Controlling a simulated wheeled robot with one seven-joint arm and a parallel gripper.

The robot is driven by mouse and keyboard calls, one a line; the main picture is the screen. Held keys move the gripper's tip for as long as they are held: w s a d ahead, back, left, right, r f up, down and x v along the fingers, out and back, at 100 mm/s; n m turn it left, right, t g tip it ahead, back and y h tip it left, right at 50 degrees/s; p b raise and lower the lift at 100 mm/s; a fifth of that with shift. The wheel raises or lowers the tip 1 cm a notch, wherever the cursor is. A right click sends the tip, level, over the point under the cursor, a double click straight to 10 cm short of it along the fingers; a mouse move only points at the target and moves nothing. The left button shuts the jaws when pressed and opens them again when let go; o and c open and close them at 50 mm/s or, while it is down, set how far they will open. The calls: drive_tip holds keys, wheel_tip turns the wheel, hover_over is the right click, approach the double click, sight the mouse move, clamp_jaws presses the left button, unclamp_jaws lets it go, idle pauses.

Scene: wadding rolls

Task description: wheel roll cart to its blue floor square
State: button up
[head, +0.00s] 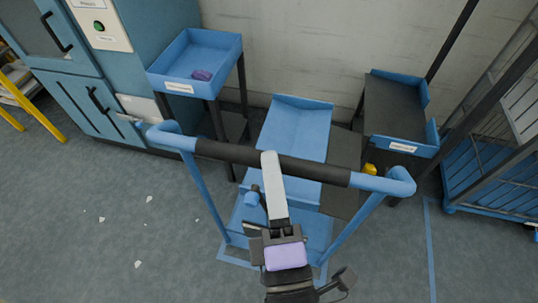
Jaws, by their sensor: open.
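The roll cart has a blue tubular frame with a black grip (220,152) across its top, facing me. Its blue uprights (198,195) run down to a low blue deck. My gripper (270,165) reaches from the bottom of the view to the middle of the grip. Its pale finger lies over the grip in the picture; the other finger is not clearly visible. The jaws are open, and I cannot tell whether they touch the grip. A blue patch (232,254) shows at the cart's foot; it may be the floor square, mostly hidden by the cart and my arm.
Beyond the cart stands a blue sloped tray (295,120) by the wall. A blue-topped stand (190,62) is left, beside a blue cabinet (75,100). A dark-topped stand (395,108) and a caged cart (490,170) are right. White scraps (138,264) lie on open floor left.

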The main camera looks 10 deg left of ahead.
drive_tip(key=shift+v, duration=1.15)
